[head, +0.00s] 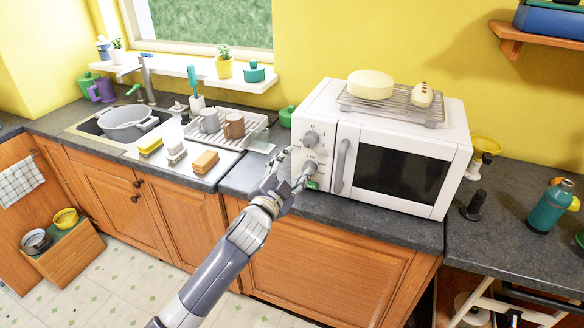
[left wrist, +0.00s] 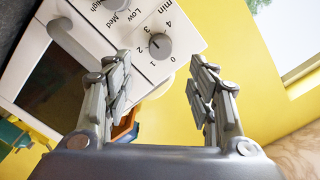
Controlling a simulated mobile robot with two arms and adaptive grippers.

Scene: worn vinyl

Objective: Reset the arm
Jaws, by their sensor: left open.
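My left gripper (head: 289,172) is in front of the lower left part of the microwave's control panel in the head view. In the left wrist view its two fingers (left wrist: 160,92) are spread apart with nothing between them. The white microwave (head: 456,153) stands on the dark counter with its door closed. Its upper knob (head: 310,139) shows in the head view, and the lower knob (head: 311,168) is close beside my fingertips. The left wrist view shows a grey timer knob (left wrist: 160,46) with numbers around it, just beyond the fingers. My right gripper is not in view.
A wire rack (head: 392,104) with a pale yellow round item (head: 370,84) lies on the microwave. A dish rack (head: 258,128) with mugs, a sponge (head: 205,161) and brushes are left of my gripper. A teal bottle (head: 549,207) stands on the right counter.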

